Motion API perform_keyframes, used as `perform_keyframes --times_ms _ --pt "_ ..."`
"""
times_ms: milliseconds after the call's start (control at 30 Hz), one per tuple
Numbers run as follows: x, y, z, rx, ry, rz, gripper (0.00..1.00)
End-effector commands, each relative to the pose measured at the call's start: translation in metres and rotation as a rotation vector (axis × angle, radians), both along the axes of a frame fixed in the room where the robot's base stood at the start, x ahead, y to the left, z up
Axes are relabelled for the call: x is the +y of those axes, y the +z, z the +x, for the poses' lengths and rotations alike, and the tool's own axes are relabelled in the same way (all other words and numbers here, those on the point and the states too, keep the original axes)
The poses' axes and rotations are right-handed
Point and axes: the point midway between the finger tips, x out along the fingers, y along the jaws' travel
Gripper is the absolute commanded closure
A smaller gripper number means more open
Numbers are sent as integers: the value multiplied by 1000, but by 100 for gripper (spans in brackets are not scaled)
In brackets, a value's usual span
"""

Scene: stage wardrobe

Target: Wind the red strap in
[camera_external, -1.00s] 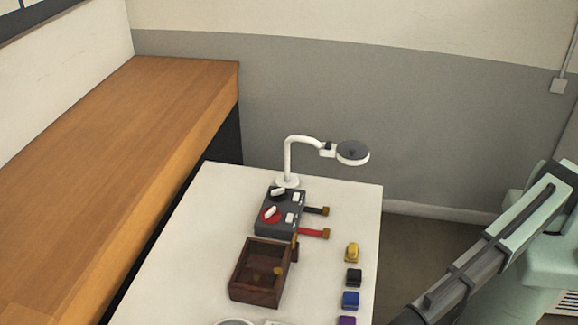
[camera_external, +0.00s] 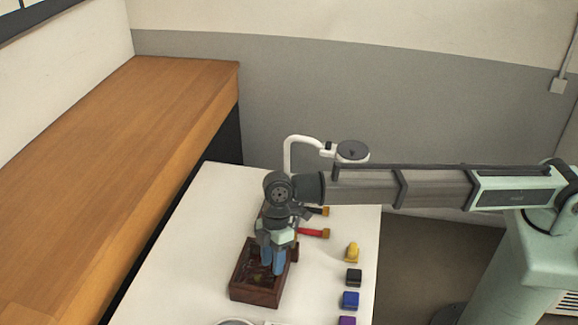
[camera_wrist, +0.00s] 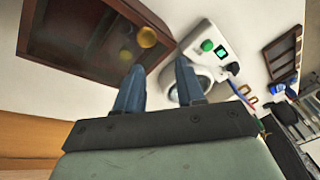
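The red strap (camera_external: 312,232) sticks out to the right of the dark winder box, with a brass-coloured end piece (camera_external: 326,234). A black strap (camera_external: 317,211) lies above it in the picture. My arm now hides most of the winder box and its red crank. My gripper (camera_external: 273,274) points down over the brown wooden box (camera_external: 238,272), left of and nearer than the red strap. In the wrist view my gripper (camera_wrist: 158,72) has two blue fingers apart with nothing between them. The wooden box (camera_wrist: 75,62) is beside them; the red strap is not identifiable there.
A white lamp (camera_external: 289,150) stands at the table's back. Yellow (camera_external: 352,253), black (camera_external: 354,277), blue (camera_external: 350,299) and purple (camera_external: 347,321) pieces line the right side. In the wrist view, a white device (camera_wrist: 206,38) with a green button is close to the fingers.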

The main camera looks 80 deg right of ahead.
Motion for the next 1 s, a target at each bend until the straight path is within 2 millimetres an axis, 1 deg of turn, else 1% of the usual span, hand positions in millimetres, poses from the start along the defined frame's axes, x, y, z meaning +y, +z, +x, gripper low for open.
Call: perform_keyframes --times_ms 33,67,100,167,200,300,400,500,600,667,767,867,1000 --pt "-32 9 18 -16 23 -37 62" --pt "-51 14 26 -26 41 -62 62" --pt "-76 20 35 -34 66 -95 62" --pt "-112 29 47 -41 104 -141 62" --pt "-135 35 54 -45 126 -170 62" --pt "-184 49 65 -43 176 -232 62" --pt "-220 59 71 -37 213 -274 62" --pt "-242 66 73 -32 234 -299 62" --pt "-252 67 74 -27 245 -311 62" --pt "-253 64 74 -27 247 -313 62" --pt "-253 54 73 -26 248 -312 62" --pt "-253 39 73 -26 248 -312 62" --pt "-252 14 72 -25 247 -312 62"
